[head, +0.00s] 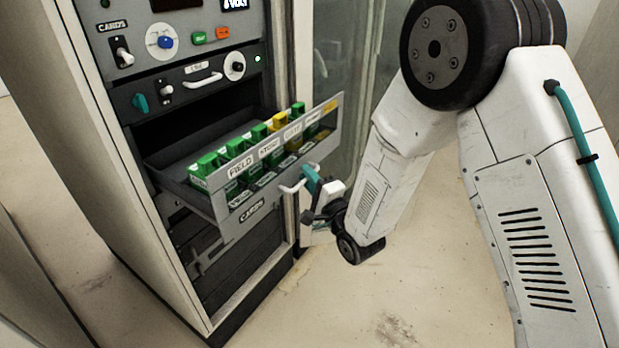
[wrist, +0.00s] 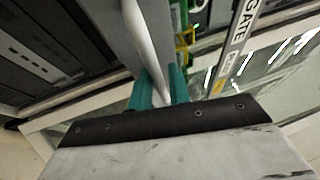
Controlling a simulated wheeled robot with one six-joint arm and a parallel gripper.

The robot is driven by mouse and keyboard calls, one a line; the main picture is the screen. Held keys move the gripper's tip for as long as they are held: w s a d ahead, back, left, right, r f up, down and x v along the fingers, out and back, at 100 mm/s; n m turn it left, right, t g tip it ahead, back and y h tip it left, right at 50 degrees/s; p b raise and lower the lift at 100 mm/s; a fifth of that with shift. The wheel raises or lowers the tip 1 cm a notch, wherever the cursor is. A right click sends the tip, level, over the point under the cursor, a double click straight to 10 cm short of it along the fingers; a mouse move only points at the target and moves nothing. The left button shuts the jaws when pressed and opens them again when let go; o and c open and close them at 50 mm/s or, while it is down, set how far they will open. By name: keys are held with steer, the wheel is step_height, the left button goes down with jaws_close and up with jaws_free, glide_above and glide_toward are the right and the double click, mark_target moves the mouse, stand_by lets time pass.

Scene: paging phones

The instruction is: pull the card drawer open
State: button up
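The card drawer (head: 220,208) stands pulled out from the grey cabinet, with its front face well clear of the frame and a CARDS label low on it. Green and yellow cards (head: 236,148) stand in a row inside it, behind labels such as FIELD. The drawer's pale bar handle (head: 291,188) sticks out from its front. My gripper (head: 311,178) is at the handle. In the wrist view, its teal fingers (wrist: 160,88) lie on both sides of the handle bar (wrist: 145,45) and appear closed on it. The exact contact is partly hidden.
The cabinet (head: 100,140) has a panel of knobs and switches (head: 165,42) above the drawer and dark panels below. A glass-fronted cabinet (head: 345,65) stands behind, to the right. The pale floor (head: 380,300) in front is clear.

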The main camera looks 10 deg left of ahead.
steer(key=v, duration=0.7)
steer(key=shift+s+d, duration=0.25)
steer(key=shift+s, duration=0.05)
steer(key=shift+f, duration=0.15)
